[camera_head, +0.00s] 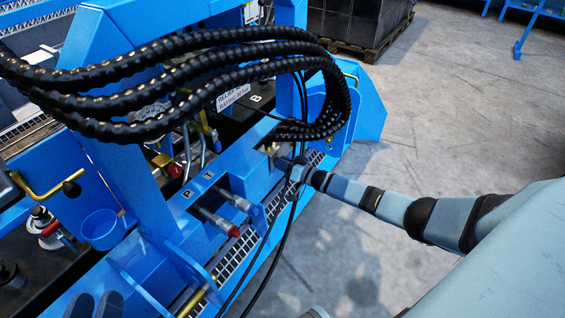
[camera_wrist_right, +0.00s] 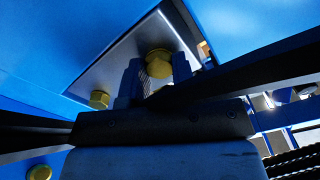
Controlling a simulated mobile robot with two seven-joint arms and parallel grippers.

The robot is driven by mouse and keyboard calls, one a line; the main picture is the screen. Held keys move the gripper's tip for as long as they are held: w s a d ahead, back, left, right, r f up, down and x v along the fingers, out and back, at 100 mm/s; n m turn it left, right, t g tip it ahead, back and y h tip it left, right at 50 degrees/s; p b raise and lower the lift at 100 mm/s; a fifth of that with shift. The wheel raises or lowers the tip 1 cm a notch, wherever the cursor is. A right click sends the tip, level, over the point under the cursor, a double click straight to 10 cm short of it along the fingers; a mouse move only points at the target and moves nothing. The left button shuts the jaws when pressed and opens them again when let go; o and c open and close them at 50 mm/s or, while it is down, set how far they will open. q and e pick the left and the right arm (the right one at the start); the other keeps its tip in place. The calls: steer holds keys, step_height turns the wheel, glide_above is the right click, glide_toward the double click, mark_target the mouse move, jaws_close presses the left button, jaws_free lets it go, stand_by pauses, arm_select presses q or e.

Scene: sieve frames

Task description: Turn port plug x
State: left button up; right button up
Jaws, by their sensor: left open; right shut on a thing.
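My right gripper (camera_head: 283,163) is at the end of the blue manifold bar (camera_head: 238,187), past the ports marked P and T. In the right wrist view its two fingers (camera_wrist_right: 156,82) are closed around a fitting, which I take to be port plug x. A yellow hex head (camera_wrist_right: 158,63) shows at the fingertips, with a ridged grey part (camera_wrist_right: 147,88) between the fingers. The plug's label is not visible, and in the head view the gripper hides most of it.
Thick black hoses (camera_head: 200,65) arch over the frame, and thin black cables (camera_head: 291,215) hang by my right gripper. Two fittings, one red-tipped (camera_head: 233,231), stick out beside it. A blue cup (camera_head: 101,229) hangs at left. Open concrete floor (camera_head: 460,120) lies right.

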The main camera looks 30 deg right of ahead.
steer(key=shift+m, duration=0.5)
steer(key=o, duration=0.9)
arm_select(q)
steer(key=shift+r, duration=0.1)
step_height(320, 180, up, 7)
steer(key=t+p, duration=0.2)
steer(key=p, duration=0.2)
steer(key=shift+s+a+f+n+t+p, duration=0.2)
steer(key=shift+s+a+n+t+p, duration=0.1)
steer(key=shift+t+p, duration=0.1)
arm_select(e)
steer(key=v, duration=1.4)
